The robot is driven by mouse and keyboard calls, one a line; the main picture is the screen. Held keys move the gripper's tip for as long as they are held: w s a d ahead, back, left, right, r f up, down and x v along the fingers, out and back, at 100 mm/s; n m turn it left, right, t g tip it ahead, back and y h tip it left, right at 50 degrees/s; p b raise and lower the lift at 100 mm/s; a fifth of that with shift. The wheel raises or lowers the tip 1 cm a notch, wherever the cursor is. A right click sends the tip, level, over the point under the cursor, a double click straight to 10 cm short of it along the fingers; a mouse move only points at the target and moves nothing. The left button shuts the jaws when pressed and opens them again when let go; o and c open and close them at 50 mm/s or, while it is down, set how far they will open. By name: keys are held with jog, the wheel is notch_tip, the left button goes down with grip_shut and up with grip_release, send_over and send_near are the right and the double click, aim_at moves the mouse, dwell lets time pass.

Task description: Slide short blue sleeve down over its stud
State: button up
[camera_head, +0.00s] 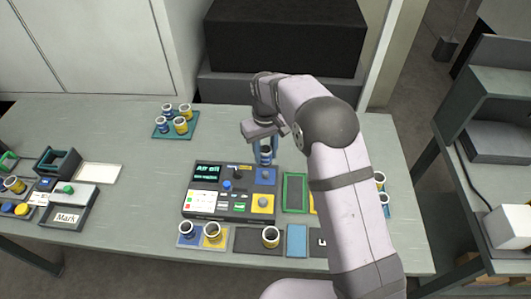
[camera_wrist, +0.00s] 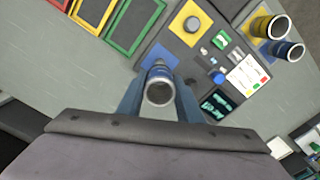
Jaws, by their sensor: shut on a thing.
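My gripper (camera_head: 265,148) is shut on a short blue sleeve (camera_head: 265,157), a silvery tube with a blue band. In the wrist view the sleeve (camera_wrist: 160,90) sits between the two blue-grey fingers, its open end facing the camera. The sleeve is upright over the blue square (camera_head: 266,175) at the panel's upper right. The blue square also shows behind the sleeve in the wrist view (camera_wrist: 160,57). The blue square's stud is hidden, so I cannot tell whether the sleeve is around it or above it.
The dark control panel (camera_head: 218,214) has a yellow square with a grey stud (camera_head: 262,203), knobs and a screen. A green-framed tray (camera_head: 295,193) is to its right. Blue and yellow sleeves (camera_head: 187,228) stand in front. A green tray with several sleeves (camera_head: 175,127) is behind left.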

jog(key=shift+f, duration=0.2)
jog(key=b, duration=0.4)
send_over(265, 173)
notch_tip(265, 173, down, 5)
jog(key=shift+w, duration=0.15)
jog(key=shift+f+b, duration=0.7)
jog(key=shift+f, duration=0.5)
jog(key=shift+f, duration=0.2)
dwell(0.4)
jog(key=o, duration=1.6)
jog(key=shift+d, duration=0.1)
jog(key=shift+r, duration=0.1)
